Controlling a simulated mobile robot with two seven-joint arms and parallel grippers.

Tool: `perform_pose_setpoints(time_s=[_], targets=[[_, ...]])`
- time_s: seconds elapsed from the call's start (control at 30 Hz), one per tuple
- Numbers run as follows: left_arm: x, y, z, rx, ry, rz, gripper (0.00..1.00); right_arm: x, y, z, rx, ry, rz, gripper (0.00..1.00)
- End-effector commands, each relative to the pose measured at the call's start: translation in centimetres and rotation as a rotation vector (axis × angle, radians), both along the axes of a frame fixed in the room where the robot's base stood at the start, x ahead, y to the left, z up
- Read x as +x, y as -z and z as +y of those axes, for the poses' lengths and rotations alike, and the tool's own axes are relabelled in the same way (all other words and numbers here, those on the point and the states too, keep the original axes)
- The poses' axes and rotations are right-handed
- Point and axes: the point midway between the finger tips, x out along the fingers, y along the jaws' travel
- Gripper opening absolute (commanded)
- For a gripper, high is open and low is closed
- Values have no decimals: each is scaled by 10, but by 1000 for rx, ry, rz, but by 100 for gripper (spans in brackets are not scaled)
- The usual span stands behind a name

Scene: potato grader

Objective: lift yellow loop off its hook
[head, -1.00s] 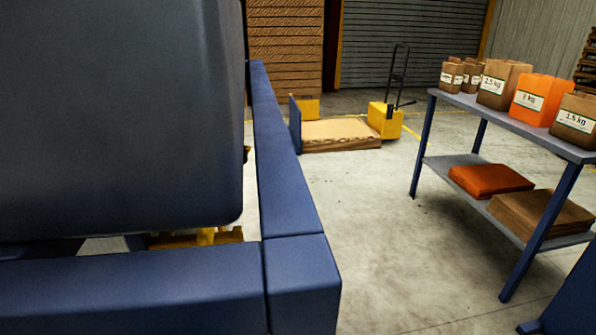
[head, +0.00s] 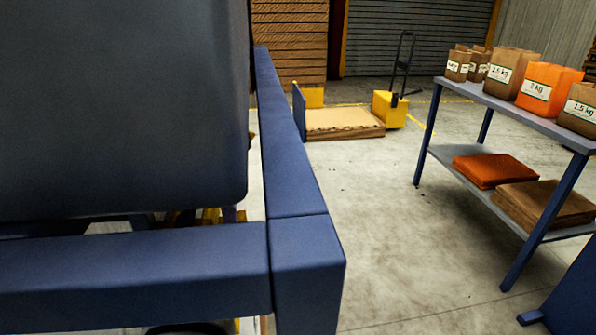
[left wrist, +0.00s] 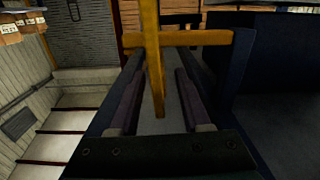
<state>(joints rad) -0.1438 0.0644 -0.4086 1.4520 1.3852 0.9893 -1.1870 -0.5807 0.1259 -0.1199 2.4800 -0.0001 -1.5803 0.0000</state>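In the left wrist view, yellow bars (left wrist: 190,38) form a cross shape, one long bar running down and one across. They may be part of the yellow loop, but no closed loop or hook can be made out. My left gripper (left wrist: 159,74) is open, its two dark fingers apart, with the lower end of the long bar showing between them. I cannot tell whether the bar touches a finger. In the head view, small yellow parts (head: 210,215) show below a dark hopper (head: 120,110), partly hidden by the frame. Neither gripper shows in the head view.
A blue frame (head: 295,165) with thick beams stands close in front and blocks the lower left. A shelf table (head: 432,152) with paper bags (head: 510,70) stands at right. A yellow pallet truck (head: 390,108) stands behind. The concrete floor between is clear.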

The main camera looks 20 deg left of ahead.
Motion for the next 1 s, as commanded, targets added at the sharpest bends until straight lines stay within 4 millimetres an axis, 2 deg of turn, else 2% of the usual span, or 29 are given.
perform_pose_setpoints(time_s=[0.07, 0.4, 1.0], targets=[[0, 0, 0, 0, 0, 0, 40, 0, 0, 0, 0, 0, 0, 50], [0, 0, 0, -1, 0, -1, 1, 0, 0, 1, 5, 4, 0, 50], [0, 0, 0, -1, 0, -1, 0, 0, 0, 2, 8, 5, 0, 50]])
